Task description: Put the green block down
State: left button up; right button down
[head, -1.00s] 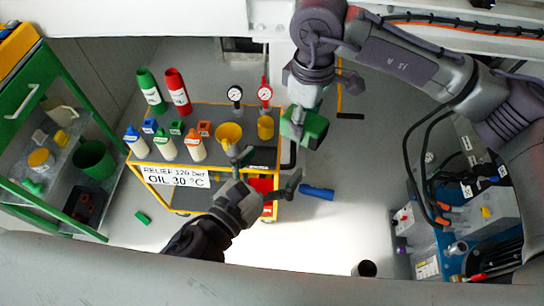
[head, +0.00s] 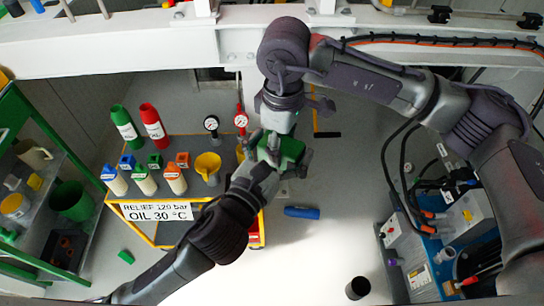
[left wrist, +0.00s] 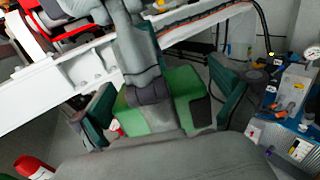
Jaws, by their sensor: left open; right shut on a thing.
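The green block (head: 291,148) is up in the air near the middle of the head view, held from above by my right gripper (head: 281,132). It has a dark patch on one side. My left gripper (head: 273,160) is at the block from below and partly covers it. In the left wrist view the block (left wrist: 188,92) sits between the two spread fingers of my left gripper (left wrist: 165,108). I cannot tell whether those fingers touch it. The right gripper's fingers hide part of the block there.
A yellow-edged cart (head: 160,200) with bottles, a yellow funnel (head: 207,166) and gauges stands left of the grippers. A blue cylinder (head: 301,212), a dark cup (head: 357,288) and a small green piece (head: 125,257) are on the floor. A blue pump unit (head: 440,265) stands at right.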

pick_arm(q)
jog(key=shift+w+d, duration=0.2)
jog(key=shift+w, duration=0.15)
jog(key=shift+c, duration=0.3)
pick_arm(e)
jog(key=shift+a, duration=0.1)
pick_arm(q)
jog(key=shift+s+d, duration=0.1)
jog(key=c, duration=1.1)
pick_arm(e)
jog(key=shift+r, duration=0.1)
pick_arm(q)
jog(key=shift+r, duration=0.1)
jog(key=shift+c, duration=0.5)
pick_arm(e)
jog(key=c, duration=0.8)
grip_release()
jog(key=shift+a, duration=0.1)
jog(key=o, duration=0.4)
jog(key=shift+o, duration=0.2)
